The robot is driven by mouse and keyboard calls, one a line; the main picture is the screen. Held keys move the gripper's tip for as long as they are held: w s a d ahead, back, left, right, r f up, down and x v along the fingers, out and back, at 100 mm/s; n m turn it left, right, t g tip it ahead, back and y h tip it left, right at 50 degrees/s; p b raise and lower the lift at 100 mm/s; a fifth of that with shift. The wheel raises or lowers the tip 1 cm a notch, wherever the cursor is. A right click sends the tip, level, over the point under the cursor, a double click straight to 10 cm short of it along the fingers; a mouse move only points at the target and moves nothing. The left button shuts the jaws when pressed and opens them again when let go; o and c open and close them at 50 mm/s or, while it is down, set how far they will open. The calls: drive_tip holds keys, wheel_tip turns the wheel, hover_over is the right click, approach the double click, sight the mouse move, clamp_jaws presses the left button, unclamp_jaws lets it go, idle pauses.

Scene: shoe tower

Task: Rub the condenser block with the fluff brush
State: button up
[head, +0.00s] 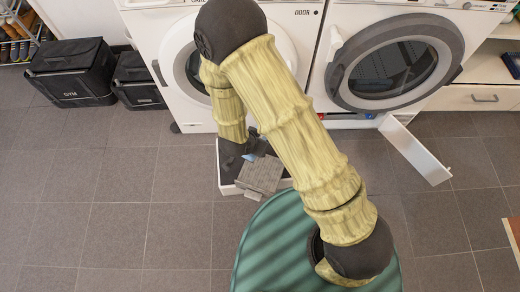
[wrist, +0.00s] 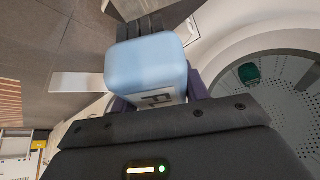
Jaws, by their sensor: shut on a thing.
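The fluff brush is the light blue block (wrist: 150,70) between my gripper's fingers in the wrist view. My gripper (wrist: 157,90) is shut on it. In the head view a small blue patch of the brush (head: 249,156) shows low in front of the left machine, beside my dark gripper (head: 254,143). The condenser block appears to be the grey ridged block (head: 261,175) just below it, at a white tray (head: 229,187). Dark grey ridges (wrist: 150,22) show behind the brush in the wrist view. Whether brush and block touch is hidden.
Two white front-loading machines stand at the back; the right one has a round door (head: 394,62). A white flap (head: 414,150) stands out low at the right. Black boxes (head: 73,72) stand at the left. My arm hides part of the middle; the floor at left is clear.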

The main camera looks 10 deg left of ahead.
drive_tip(key=w+f+m+g+h+p, duration=0.3)
drive_tip(key=f+m+g, duration=0.1)
drive_tip(key=f+m, duration=0.8)
drive_tip(key=shift+w+d+f+g+h, duration=0.2)
drive_tip(key=shift+d+f+g+h, duration=0.15)
drive_tip(key=shift+g+h, duration=0.05)
drive_tip(key=shift+f, duration=0.15)
